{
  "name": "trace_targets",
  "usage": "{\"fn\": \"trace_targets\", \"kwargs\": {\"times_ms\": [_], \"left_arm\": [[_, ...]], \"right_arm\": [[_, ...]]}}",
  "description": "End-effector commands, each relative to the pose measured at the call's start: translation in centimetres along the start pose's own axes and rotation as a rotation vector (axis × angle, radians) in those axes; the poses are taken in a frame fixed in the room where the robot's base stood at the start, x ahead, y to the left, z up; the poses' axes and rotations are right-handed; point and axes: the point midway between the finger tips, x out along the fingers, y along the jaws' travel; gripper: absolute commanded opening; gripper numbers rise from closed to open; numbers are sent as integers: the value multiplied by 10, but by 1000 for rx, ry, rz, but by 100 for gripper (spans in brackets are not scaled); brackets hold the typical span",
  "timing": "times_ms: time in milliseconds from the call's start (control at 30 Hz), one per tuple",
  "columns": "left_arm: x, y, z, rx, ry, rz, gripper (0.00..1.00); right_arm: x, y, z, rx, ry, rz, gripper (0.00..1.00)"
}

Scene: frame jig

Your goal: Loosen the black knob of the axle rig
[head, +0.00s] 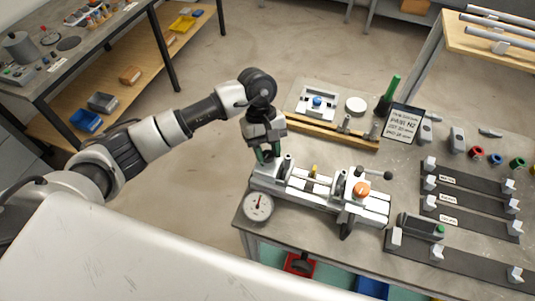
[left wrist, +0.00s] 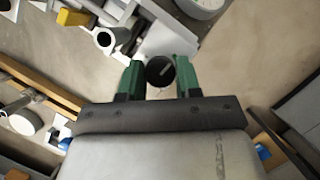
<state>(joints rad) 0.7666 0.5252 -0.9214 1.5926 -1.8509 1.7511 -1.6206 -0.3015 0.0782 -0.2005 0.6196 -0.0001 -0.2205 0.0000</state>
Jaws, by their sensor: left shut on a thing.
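The axle rig (head: 320,195) is a light metal frame near the left front corner of the grey workbench. Its black knob (left wrist: 160,70) shows as a dark round end with a pale mark in the left wrist view. My left gripper (head: 268,155) reaches down to the rig's left end. In the left wrist view its green fingers (left wrist: 159,78) stand on both sides of the knob, shut on it. In the head view the gripper partly hides the knob. My right gripper is in neither view.
A round dial gauge (head: 258,206) sits at the bench's left edge, close to the gripper. An orange knob (head: 361,189) and a black-ended lever stand on the rig's right part. A wooden rail (head: 330,133) and a sign (head: 402,122) lie behind. Dark strips (head: 465,210) fill the right.

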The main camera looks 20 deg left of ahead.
Motion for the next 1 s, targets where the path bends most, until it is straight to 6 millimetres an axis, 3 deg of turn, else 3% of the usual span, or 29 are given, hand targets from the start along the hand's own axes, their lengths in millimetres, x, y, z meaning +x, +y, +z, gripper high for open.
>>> {"fn": "trace_targets", "kwargs": {"times_ms": [33,200,1000], "left_arm": [[6,0,-4,-34,4,17,10],[6,-1,-4,-175,4,78,10],[5,-3,-1,-876,1,371,10]], "right_arm": [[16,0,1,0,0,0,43],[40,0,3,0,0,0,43],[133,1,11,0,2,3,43]]}}
